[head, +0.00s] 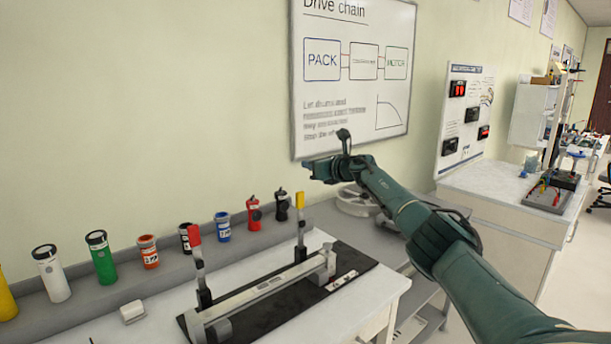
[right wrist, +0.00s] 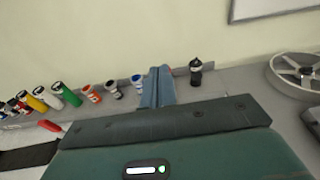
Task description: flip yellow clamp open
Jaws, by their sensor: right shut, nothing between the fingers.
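The yellow clamp (head: 299,202) stands at the right end of the chassis rig (head: 262,289). Its yellow-tipped lever points upward. A similar red-tipped clamp (head: 195,237) stands upright at the rig's left end. My right gripper (head: 312,166) is above and slightly right of the yellow clamp in the head view, apart from it. In the right wrist view its fingers (right wrist: 158,86) are together with nothing between them. I cannot make out the yellow clamp in that view. My left gripper is not in view.
Several coloured cylinders, among them a green one (head: 101,258) and a blue one (head: 222,227), line the shelf along the wall. A white block (head: 132,311) lies left of the rig. A whiteboard (head: 352,75) hangs behind my right gripper. A spoked wheel (right wrist: 298,72) lies at the right.

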